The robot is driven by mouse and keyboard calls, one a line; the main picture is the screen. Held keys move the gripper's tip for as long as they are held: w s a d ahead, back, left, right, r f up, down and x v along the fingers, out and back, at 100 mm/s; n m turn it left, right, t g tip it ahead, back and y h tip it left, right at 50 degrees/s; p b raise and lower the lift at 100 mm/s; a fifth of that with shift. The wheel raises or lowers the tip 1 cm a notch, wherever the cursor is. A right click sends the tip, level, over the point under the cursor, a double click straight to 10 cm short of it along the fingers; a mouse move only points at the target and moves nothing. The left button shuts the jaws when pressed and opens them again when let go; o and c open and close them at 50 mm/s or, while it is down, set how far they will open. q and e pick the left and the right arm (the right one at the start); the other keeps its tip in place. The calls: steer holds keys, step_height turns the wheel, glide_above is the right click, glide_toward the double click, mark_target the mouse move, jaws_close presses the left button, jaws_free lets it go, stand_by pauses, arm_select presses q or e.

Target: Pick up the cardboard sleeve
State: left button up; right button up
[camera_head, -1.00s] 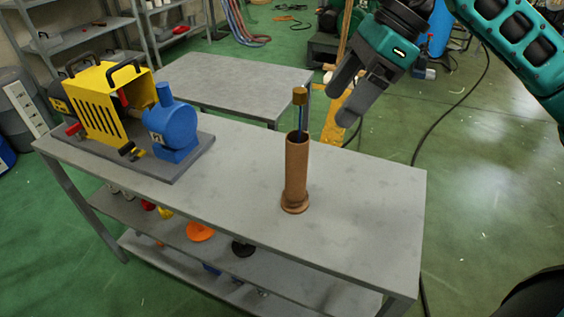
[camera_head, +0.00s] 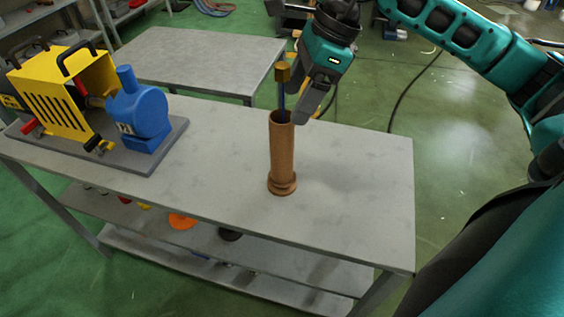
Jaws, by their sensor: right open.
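The cardboard sleeve (camera_head: 282,152) is a brown upright tube with a wider ring at its foot. It stands on the grey metal table (camera_head: 350,185), right of the middle. My left gripper is not in view.
A yellow and blue pump (camera_head: 141,113) stands on a dark base plate at the table's left end. A second grey table (camera_head: 195,58) stands behind. Several small coloured items lie on the lower shelf. The tabletop around the sleeve is clear.

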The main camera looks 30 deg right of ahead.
mark_target(287, 115)
steer(key=shift+w+x, duration=0.2)
steer(key=shift+x, duration=1.75)
steer(key=shift+d, duration=0.2)
jaws_close()
